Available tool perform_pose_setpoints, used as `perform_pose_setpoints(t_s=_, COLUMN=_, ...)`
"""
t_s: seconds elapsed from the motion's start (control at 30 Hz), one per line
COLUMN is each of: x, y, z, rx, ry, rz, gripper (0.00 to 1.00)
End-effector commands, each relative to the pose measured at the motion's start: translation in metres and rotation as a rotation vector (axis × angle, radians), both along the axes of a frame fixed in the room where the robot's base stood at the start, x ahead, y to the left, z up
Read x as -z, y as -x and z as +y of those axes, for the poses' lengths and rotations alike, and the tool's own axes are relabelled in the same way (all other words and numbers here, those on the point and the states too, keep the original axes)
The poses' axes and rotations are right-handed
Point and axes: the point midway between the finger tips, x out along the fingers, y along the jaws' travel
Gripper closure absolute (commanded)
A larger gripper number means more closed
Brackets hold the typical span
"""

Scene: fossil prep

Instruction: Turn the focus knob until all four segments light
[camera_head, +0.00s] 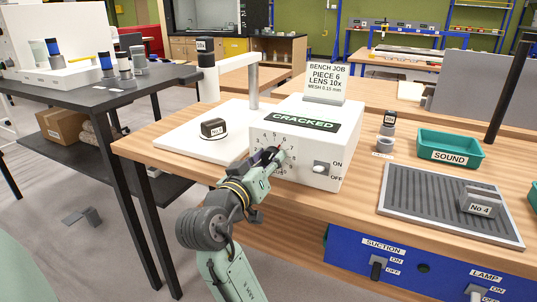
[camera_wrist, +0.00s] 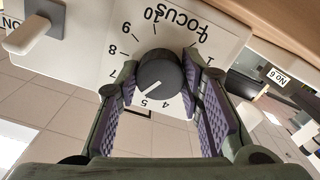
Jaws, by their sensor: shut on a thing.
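The focus knob (camera_wrist: 158,72) is a dark round dial on the white front of the box, with a ring of numbers that appears upside down in the wrist view. Its pale pointer mark points near the 5. My gripper (camera_wrist: 160,76) has its purple-padded fingers on both sides of the knob, shut on it. In the head view my gripper (camera_head: 272,157) reaches the front of the white box (camera_head: 325,155) and largely hides the knob. A dark "CRACKED" panel (camera_head: 304,121) is on the box's sloped top. I cannot make out any lit segments.
A power switch (camera_head: 321,168) is right of the dial. A teal "SOUND" tray (camera_head: 449,150) and a grey ribbed mat (camera_head: 420,205) with block No 4 (camera_head: 480,203) lie to the right.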

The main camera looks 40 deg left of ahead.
Motion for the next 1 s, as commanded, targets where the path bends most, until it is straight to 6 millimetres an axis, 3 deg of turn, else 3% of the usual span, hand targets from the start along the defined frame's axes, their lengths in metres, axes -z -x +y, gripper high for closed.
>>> perform_pose_setpoints(t_s=0.23, x=0.0, y=0.001, z=0.0, rx=-0.002, ry=-0.001, rz=-0.002, gripper=0.94)
perform_pose_setpoints(t_s=0.27, x=0.0, y=0.001, z=0.0, rx=-0.002, ry=0.0, rz=-0.001, gripper=0.64)
perform_pose_setpoints(t_s=0.53, x=0.0, y=0.0, z=0.0, rx=-0.002, ry=-0.001, rz=-0.001, gripper=0.46)
perform_pose_setpoints(t_s=0.87, x=0.0, y=0.002, z=0.0, rx=-0.002, ry=-0.001, rz=-0.001, gripper=0.45)
perform_pose_setpoints(t_s=1.0, x=0.0, y=0.015, z=-0.003, rx=-0.003, ry=-0.003, rz=0.0, gripper=0.45)
